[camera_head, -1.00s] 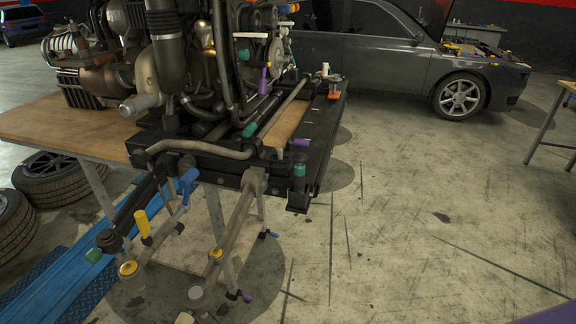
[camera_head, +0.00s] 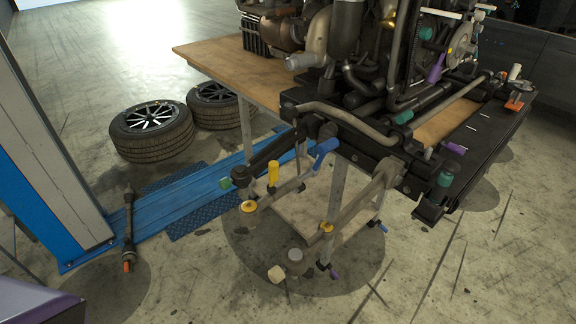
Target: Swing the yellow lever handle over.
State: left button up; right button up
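A yellow handle (camera_head: 273,172) stands upright on a grey bar (camera_head: 290,188) of the linkage below the front of the engine frame. A yellow ring or cap (camera_head: 249,206) sits at the lower left end of that bar. Another yellow cap (camera_head: 326,227) is on the neighbouring bar (camera_head: 360,195). A blue handle (camera_head: 325,151) is to the right of the yellow handle and a green knob (camera_head: 225,184) to its left. I cannot tell for certain which yellow part is the lever handle. Neither of my grippers is in view.
An engine (camera_head: 345,45) stands on a black frame (camera_head: 480,140) over a wooden table (camera_head: 215,62). Two tyres (camera_head: 150,135) (camera_head: 215,105) lie at the left. A blue lift post (camera_head: 50,180) and blue ramp (camera_head: 170,205) are at the left, with a rod (camera_head: 128,225) on the floor.

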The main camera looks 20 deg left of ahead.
aim_at(272, 166)
jog(key=i+l, duration=0.85)
jog(key=i+l+u, duration=0.1)
jog(key=u, duration=0.35)
jog(key=l+u, duration=0.1)
jog(key=u, duration=0.4)
jog(key=i+l+u, duration=0.1)
jog(key=u, duration=0.35)
jog(key=k+l+u, duration=0.1)
jog(key=k+u, duration=0.15)
jog(key=u, duration=0.2)
jog(key=k, duration=0.2)
